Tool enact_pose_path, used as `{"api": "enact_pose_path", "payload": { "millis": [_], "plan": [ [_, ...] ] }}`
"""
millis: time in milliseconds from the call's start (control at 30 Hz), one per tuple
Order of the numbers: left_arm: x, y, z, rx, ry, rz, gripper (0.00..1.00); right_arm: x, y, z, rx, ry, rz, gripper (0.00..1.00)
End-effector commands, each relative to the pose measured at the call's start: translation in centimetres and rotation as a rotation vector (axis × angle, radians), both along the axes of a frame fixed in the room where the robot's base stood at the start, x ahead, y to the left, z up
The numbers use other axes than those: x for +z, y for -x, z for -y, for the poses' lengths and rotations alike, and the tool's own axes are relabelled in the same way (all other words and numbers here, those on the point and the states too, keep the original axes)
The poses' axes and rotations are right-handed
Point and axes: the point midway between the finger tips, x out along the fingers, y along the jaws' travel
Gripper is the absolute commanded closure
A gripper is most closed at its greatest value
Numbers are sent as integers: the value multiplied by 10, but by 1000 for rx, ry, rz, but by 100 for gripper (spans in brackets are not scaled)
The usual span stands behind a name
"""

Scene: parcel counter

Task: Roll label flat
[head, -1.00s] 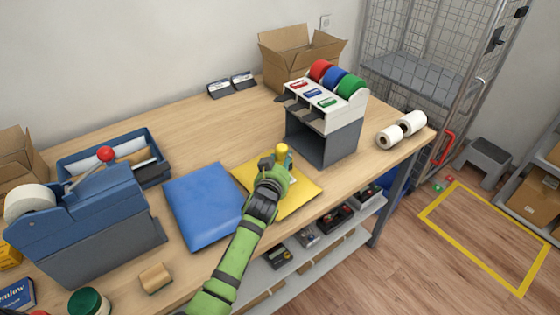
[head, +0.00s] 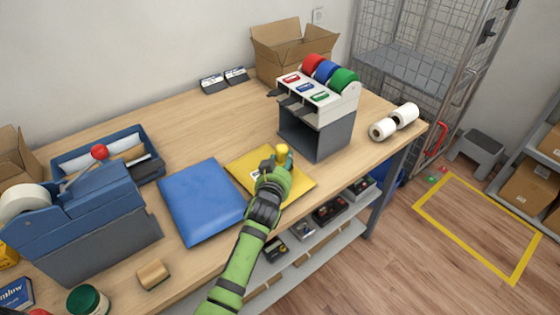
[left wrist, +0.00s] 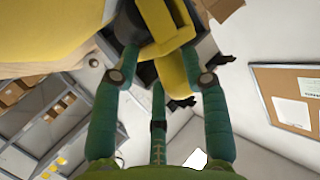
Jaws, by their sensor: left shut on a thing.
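A yellow mailer (head: 298,187) lies on the counter in the head view. A small whitish patch, perhaps the label (head: 256,173), shows on it just left of my gripper; the rest is hidden. My left gripper (head: 273,168) is over the mailer, shut on a hand roller whose yellow handle top (head: 281,150) sticks up. In the left wrist view the yellow handle (left wrist: 172,68) is between my green fingers, with a dark roller part (left wrist: 125,28) beside it. I cannot tell whether the roller touches the label. My right gripper is not in view.
A blue mailer (head: 202,200) lies left of the yellow one. A tape dispenser rack (head: 315,135) stands behind right, white rolls (head: 383,129) beyond it. A blue tape machine (head: 85,225) and a wooden block (head: 153,274) are at left.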

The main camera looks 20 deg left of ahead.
Motion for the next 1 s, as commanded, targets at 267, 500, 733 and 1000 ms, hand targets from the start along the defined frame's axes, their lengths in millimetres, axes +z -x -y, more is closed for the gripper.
{"api": "enact_pose_path", "payload": {
  "millis": [267, 500, 733, 1000],
  "plan": [
    [-9, 5, 1, 3, 2, -20, 92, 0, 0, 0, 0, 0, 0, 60],
    [-9, 13, 11, 3, 2, -21, 92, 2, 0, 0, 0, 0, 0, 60],
    [-9, 14, 12, 3, 0, -21, 92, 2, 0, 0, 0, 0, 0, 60],
    [4, 14, 12, 4, 0, -20, 92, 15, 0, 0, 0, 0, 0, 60]
  ]
}}
